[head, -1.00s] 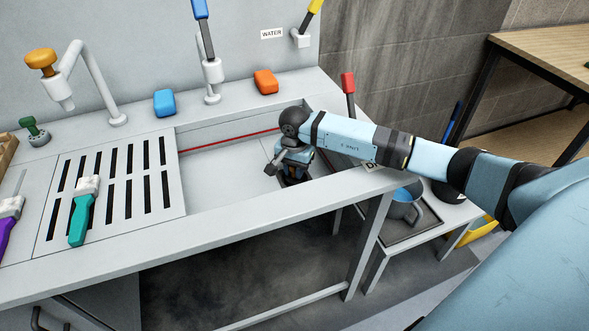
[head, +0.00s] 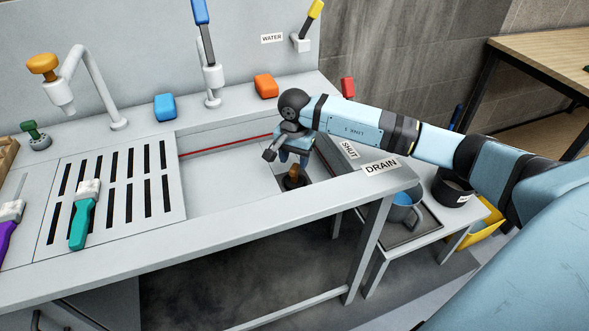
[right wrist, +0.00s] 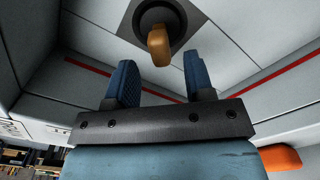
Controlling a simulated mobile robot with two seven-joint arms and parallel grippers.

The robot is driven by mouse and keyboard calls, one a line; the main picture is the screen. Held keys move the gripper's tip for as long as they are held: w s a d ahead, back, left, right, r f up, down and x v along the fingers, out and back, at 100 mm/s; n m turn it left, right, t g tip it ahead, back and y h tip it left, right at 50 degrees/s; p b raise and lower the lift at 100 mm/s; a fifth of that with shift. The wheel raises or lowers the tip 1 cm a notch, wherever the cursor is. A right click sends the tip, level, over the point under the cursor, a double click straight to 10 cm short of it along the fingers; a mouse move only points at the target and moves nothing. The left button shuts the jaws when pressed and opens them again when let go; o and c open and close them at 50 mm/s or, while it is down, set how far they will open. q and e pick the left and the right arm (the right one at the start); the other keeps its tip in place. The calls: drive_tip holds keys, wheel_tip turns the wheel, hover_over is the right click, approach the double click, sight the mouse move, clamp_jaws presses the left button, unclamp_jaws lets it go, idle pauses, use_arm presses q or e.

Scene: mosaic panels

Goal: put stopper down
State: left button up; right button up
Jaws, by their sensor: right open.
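The stopper (head: 294,177), with an orange-brown knob on a dark round base, stands on the dark square drain plate in the right part of the sink floor. The right wrist view shows its knob (right wrist: 159,46) in front of the open fingers. I cannot tell how deep the stopper sits in the drain. My right gripper (head: 291,160) is above the stopper in the sink; in the right wrist view its two blue fingers (right wrist: 161,78) are spread with nothing between them. My left gripper is not in view.
The sink (head: 225,175) is otherwise empty, with a red line on its back wall. An orange sponge (head: 266,86) and blue sponge (head: 165,107) lie on the back ledge. A slotted drainboard (head: 60,228) holds a green-handled brush (head: 83,216). A mug (head: 404,208) stands on the lower right shelf.

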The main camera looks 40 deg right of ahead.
wheel_tip(320, 180, up, 6)
idle(0.4)
